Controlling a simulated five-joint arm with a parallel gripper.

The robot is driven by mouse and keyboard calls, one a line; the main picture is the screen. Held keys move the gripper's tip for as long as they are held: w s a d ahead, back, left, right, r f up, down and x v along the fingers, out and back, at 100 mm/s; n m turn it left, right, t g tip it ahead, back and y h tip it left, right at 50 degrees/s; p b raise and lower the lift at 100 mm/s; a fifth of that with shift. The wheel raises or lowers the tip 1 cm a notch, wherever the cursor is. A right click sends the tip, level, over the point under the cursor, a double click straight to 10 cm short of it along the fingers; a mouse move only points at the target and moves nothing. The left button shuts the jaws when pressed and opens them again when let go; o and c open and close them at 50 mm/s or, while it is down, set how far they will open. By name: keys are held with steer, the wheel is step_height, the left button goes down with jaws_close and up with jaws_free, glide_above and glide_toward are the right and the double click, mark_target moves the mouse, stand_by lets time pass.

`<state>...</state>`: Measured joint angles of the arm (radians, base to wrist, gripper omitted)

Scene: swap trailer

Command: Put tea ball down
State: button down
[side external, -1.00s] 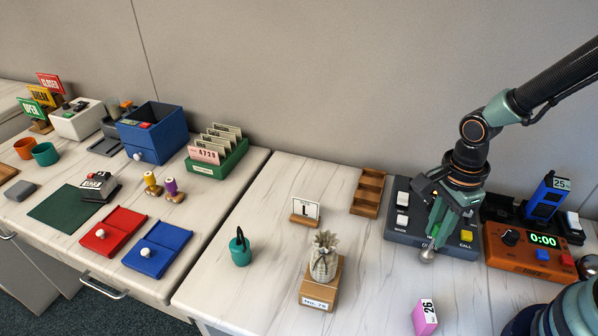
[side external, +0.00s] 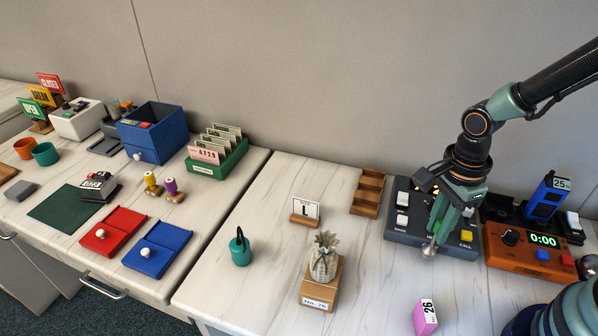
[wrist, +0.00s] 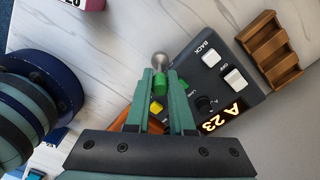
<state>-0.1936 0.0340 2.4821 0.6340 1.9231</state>
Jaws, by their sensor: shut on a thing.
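The tea ball is a small silvery metal ball (side external: 428,252) with a short green grip (wrist: 161,83) that sits between my fingers. In the wrist view the ball shows just past the fingertips (wrist: 160,61). My gripper (side external: 433,236) is shut on the tea ball, pointing down at the front edge of the grey button panel (side external: 405,237). Whether the ball touches the surface below it, I cannot tell.
The panel has white and yellow buttons and a lit display reading A 23 in the wrist view. An orange timer (side external: 530,256) stands to its right.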

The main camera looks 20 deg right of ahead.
step_height(320, 180, up, 19)
steer(key=w+d+f+n, duration=0.5)
steer(key=w+f+n, duration=0.2)
steer(key=n, duration=1.2)
steer(key=shift+f+n, duration=0.4)
steer(key=shift+f, duration=0.2)
steer(key=s+a+r+n, duration=0.5)
steer(key=s+r+n, duration=0.2)
steer(key=r, duration=0.1)
step_height(320, 180, down, 20)
steer(key=shift+r, duration=0.25)
steer(key=shift+f, duration=0.15)
